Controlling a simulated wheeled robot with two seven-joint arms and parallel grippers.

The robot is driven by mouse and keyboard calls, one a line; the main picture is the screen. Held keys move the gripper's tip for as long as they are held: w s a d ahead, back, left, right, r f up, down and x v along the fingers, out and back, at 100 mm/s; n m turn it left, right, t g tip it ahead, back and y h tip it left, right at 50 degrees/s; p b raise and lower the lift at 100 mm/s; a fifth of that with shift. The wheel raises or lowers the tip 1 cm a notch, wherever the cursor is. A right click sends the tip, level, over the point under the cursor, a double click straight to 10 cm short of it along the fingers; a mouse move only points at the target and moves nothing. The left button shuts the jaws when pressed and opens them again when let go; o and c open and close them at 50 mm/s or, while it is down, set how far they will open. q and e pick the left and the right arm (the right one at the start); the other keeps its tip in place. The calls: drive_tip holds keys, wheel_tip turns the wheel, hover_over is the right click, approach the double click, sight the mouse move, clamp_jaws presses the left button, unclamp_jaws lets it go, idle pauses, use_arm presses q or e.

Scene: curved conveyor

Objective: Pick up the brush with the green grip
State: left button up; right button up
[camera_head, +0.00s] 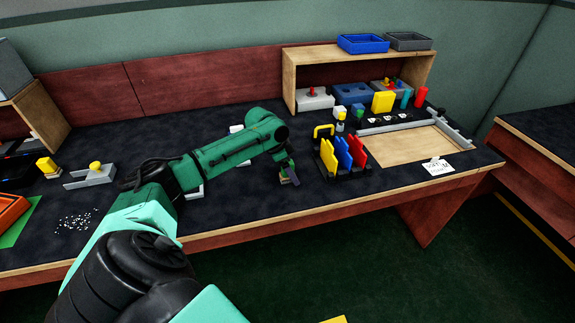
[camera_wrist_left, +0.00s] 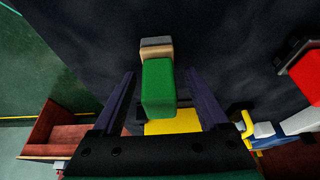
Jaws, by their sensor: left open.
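The brush with the green grip (camera_wrist_left: 158,88) lies in the middle of the left wrist view, its tan and grey head (camera_wrist_left: 156,46) pointing to the top of the picture. My left gripper (camera_wrist_left: 160,74) is open, with one dark finger on each side of the green grip and a visible gap on both sides. In the head view my left gripper (camera_head: 290,176) is low over the dark table top near its front edge, left of the card rack. The brush is mostly hidden there behind the gripper. My right gripper is in neither view.
A black rack (camera_head: 345,170) with yellow, blue and red plates stands close to the right of my left gripper. A metal bracket (camera_head: 90,177) with a yellow knob sits at left.

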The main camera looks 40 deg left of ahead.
use_arm(q)
clamp_jaws()
drive_tip(key=shift+r, duration=0.1)
wheel_tip(320, 180, up, 20)
drive_tip(key=shift+p, duration=0.45)
